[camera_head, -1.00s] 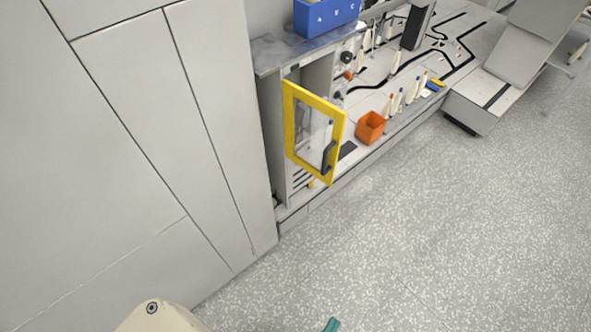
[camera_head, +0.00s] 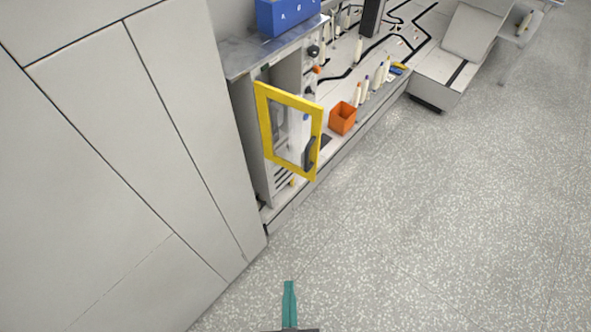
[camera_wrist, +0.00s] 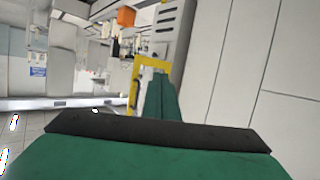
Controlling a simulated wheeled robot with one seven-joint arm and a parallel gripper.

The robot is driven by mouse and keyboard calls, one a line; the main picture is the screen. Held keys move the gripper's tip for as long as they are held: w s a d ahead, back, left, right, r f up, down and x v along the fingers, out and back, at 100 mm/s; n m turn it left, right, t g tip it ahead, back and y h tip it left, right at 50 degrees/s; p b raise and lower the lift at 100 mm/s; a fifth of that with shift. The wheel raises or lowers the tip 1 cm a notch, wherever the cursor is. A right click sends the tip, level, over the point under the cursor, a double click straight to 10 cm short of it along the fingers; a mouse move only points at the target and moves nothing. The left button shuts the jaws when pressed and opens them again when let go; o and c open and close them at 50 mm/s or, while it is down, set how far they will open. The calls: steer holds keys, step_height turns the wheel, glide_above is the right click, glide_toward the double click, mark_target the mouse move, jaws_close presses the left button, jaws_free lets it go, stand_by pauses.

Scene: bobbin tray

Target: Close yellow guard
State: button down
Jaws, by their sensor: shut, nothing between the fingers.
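The yellow guard (camera_head: 289,98) is a framed door with a clear pane and a dark handle (camera_head: 311,153). In the head view it stands swung open, out from the front of a grey cabinet (camera_head: 249,150). My gripper (camera_head: 289,285) has green fingers and is at the bottom of the head view, over the floor, well in front of the guard and apart from it. The fingers are shut with nothing between them. In the wrist view the yellow guard (camera_wrist: 138,72) shows beyond the fingertips (camera_wrist: 162,80), partly hidden by them.
An orange bin (camera_head: 342,118) and several bobbins stand on the bench right of the guard. A blue box (camera_head: 288,16) sits on top of the cabinet. A tall grey panel wall (camera_head: 120,160) bounds the left. The speckled floor (camera_head: 430,220) at right is clear.

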steer(key=w+a, duration=0.1)
steer(key=w, duration=0.5)
steer(key=m+t+h, duration=0.3)
steer(key=m+h, duration=0.2)
steer(key=h, duration=0.1)
glide_toward(306, 161)
steer(key=x, duration=0.6)
steer(key=shift+f, duration=0.1)
steer(key=shift+w, duration=0.25)
steer(key=shift+w, duration=0.1)
